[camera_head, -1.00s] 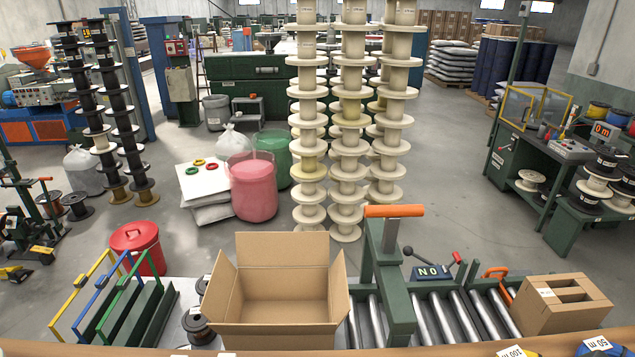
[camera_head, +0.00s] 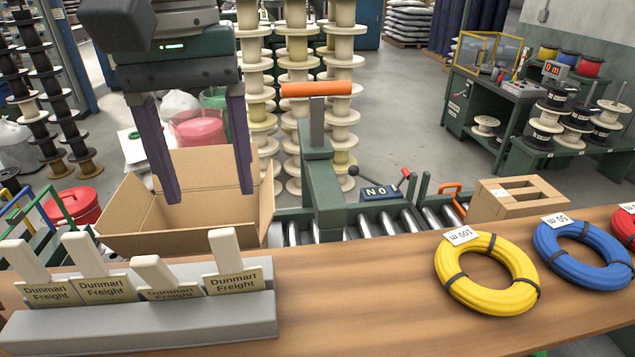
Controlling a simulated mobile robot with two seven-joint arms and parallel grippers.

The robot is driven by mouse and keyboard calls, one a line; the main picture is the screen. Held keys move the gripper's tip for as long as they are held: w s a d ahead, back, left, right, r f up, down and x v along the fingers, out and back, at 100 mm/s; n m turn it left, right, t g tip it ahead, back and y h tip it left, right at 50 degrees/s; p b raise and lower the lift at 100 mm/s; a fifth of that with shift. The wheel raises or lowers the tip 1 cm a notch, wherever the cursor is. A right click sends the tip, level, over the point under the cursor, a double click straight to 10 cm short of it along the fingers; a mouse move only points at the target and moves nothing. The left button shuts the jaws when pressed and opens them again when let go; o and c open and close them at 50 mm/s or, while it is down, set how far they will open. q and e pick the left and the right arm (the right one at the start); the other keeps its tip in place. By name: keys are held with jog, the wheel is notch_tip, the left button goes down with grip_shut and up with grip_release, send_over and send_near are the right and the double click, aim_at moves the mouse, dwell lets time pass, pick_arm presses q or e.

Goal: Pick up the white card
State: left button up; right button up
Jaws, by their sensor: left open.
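My left gripper (camera_head: 207,191) hangs from the top left with its two purple fingers wide apart and empty. Its tips are in front of the open cardboard box, above and behind the grey holder. The grey holder (camera_head: 140,323) on the wooden counter holds several upright pale pieces, each with a beige "Dunmarl Freight" label; one piece (camera_head: 222,255) stands at its right end. A white card tag (camera_head: 461,236) reading "100 m" is on the yellow coil (camera_head: 487,275). Another white tag (camera_head: 557,219) is on the blue coil (camera_head: 583,252). I cannot tell which is the task's card. My right gripper is not in view.
The open cardboard box (camera_head: 115,236) stands behind the counter (camera_head: 350,300). A green post with an orange handle (camera_head: 316,89) rises beside it over a roller conveyor (camera_head: 395,220). The counter is clear between holder and yellow coil. A red coil is cut off at the right edge.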

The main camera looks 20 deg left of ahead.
aim_at(221, 230)
pick_arm(q)
notch_tip(221, 230, down, 4)
jog(key=shift+a+r+p, duration=0.1)
jog(key=shift+r+p, duration=0.15)
jog(key=shift+p, duration=0.15)
notch_tip(221, 230, down, 6)
jog(key=shift+r+p, duration=0.15)
jog(key=shift+p, duration=0.65)
grip_shut()
